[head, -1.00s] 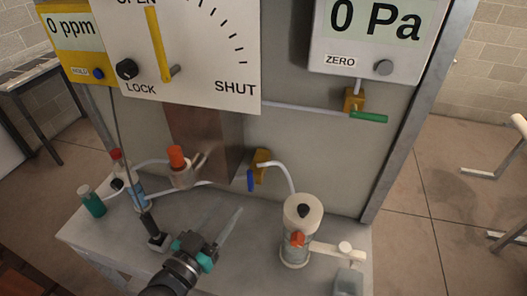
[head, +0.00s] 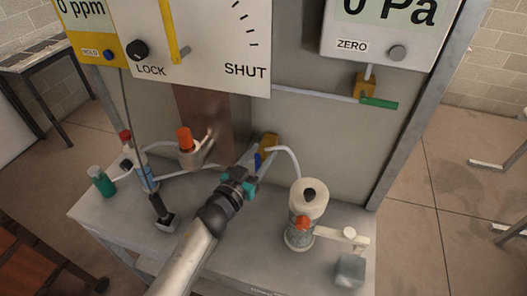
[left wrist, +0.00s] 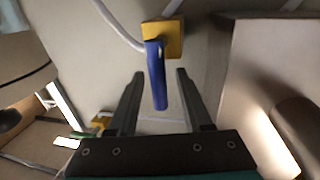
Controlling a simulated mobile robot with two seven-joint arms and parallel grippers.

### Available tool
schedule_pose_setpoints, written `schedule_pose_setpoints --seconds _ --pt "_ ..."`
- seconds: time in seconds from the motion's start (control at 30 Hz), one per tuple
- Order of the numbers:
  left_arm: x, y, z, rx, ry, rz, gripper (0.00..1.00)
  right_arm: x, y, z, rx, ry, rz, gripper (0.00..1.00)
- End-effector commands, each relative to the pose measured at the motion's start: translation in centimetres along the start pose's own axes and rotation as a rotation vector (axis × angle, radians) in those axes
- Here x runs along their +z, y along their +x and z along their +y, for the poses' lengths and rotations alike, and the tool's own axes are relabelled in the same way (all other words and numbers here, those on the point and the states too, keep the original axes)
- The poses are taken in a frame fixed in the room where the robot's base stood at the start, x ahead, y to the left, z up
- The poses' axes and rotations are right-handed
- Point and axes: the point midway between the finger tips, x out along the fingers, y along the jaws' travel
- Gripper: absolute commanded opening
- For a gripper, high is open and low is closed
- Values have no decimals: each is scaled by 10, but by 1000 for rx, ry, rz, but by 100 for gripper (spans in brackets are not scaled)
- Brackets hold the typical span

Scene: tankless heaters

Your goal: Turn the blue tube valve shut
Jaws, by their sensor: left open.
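The blue tube valve handle (head: 257,160) is attached to a yellow valve body (head: 269,143) on the white tube at the back of the bench. In the left wrist view the blue handle (left wrist: 156,75) hangs lengthwise between my open fingers, below the yellow body (left wrist: 167,38). My left gripper (head: 252,163) is at the handle in the head view and partly covers it. In the left wrist view my left gripper (left wrist: 160,85) shows a gap on both sides of the handle. My right gripper is not in view.
An orange-topped fitting (head: 187,145) stands left of my gripper. A clear cylinder with a cream top (head: 307,198) stands to the right. A green valve handle (head: 378,104) is higher up, at right. The OPEN/SHUT dial panel (head: 205,45) overhangs the bench.

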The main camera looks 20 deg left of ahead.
Motion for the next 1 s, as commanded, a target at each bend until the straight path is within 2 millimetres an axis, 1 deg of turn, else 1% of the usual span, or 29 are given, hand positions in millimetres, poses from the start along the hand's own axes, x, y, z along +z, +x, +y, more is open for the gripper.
schedule_pose_setpoints --seconds 0.1,0.2,0.5,0.93,1.0 --pt "0 10 1 1 -1 1 50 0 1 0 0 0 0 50" --pt "0 13 1 1 -1 0 50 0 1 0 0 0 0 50" --pt "0 14 1 1 -1 0 50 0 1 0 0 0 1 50" --pt "0 14 0 1 0 0 1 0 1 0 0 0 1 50" --pt "0 14 0 1 0 0 0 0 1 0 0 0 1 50"
